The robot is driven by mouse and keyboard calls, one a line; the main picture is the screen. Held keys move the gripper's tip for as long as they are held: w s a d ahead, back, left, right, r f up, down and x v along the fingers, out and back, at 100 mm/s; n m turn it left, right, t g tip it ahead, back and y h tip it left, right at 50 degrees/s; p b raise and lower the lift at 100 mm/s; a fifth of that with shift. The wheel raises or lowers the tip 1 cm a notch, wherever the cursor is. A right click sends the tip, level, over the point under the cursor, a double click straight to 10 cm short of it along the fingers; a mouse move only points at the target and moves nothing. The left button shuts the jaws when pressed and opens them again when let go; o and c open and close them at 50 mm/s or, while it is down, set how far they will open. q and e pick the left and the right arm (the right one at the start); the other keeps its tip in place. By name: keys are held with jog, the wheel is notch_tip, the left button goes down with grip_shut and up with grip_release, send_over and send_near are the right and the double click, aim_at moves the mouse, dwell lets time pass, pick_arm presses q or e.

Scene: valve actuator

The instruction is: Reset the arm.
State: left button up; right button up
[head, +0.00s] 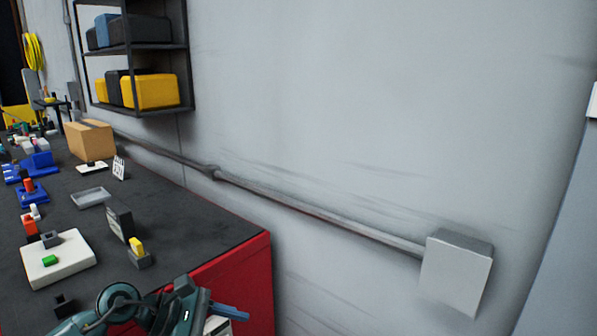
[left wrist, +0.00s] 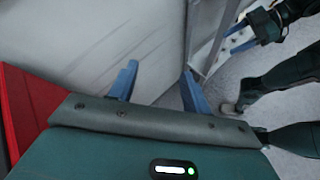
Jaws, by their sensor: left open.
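My left gripper (head: 225,316) is at the bottom of the head view, low beside the front right corner of the workbench. In the left wrist view my left gripper (left wrist: 160,72) shows its two blue fingers apart, with nothing between them. The grey wall and floor lie beyond the fingers. Another blue-fingered gripper, which looks like my right gripper (left wrist: 236,40), is at the upper right of the left wrist view. Its jaw state is unclear. It is out of sight in the head view.
The dark-topped red workbench (head: 225,235) fills the left. It bears a white block with a green piece (head: 50,261), a grey tray (head: 91,197) and a cardboard box (head: 90,141). A conduit (head: 320,212) runs along the wall to a grey box (head: 456,275).

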pick_arm(q)
jog(key=s+d+r+n+t+h, duration=0.1)
jog(key=s+d+n+t+h, duration=0.35)
jog(key=n, duration=0.65)
jog(key=s+a+f+n+t+y, duration=0.15)
jog(key=f+n+t+y, duration=0.35)
jog(key=n, duration=1)
jog(key=s+a+f+n+t+y, duration=0.1)
jog(key=a+f+n+t+y, duration=0.35)
jog(key=n, duration=1.05)
jog(key=s+f+n+g+y, duration=0.3)
jog(key=s+f+n+g, duration=0.4)
jog(key=s+f+n, duration=0.4)
notch_tip(320, 180, down, 2)
jog(key=shift+a+f+n+y, duration=0.1)
jog(key=shift+a+n+y, duration=0.2)
jog(key=shift+a+n, duration=0.15)
jog(key=shift+s, duration=0.1)
